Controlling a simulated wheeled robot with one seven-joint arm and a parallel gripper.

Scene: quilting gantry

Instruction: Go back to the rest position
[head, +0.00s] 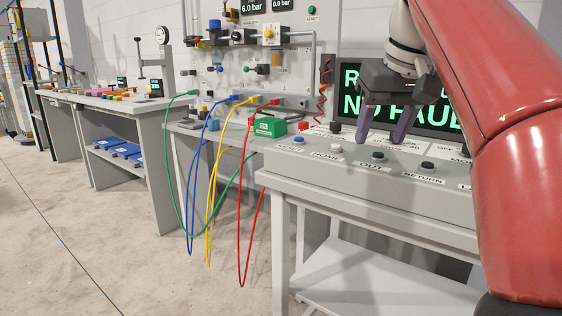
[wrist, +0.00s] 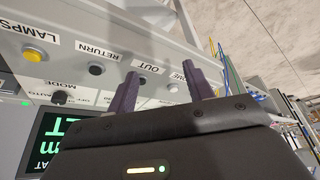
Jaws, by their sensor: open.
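My gripper (head: 384,124) is open, with its two dark purple fingers apart and nothing between them. It hangs over the back part of the grey control console (head: 290,172), in front of the display screen (head: 350,75). In the wrist view the fingers of my gripper (wrist: 165,90) point toward the console's row of buttons. The OUT button (head: 378,156) and the HOME button (head: 336,148) lie in front of and below the fingers. I cannot tell whether a fingertip touches the console.
The RETURN button (head: 428,166) is further right. A yellow lamp button (wrist: 33,54) shows in the wrist view. Left of the console, a green box (head: 270,127) sits on a bench, and green, blue, yellow and red cables (head: 208,230) hang down. The floor (head: 80,220) at left is clear.

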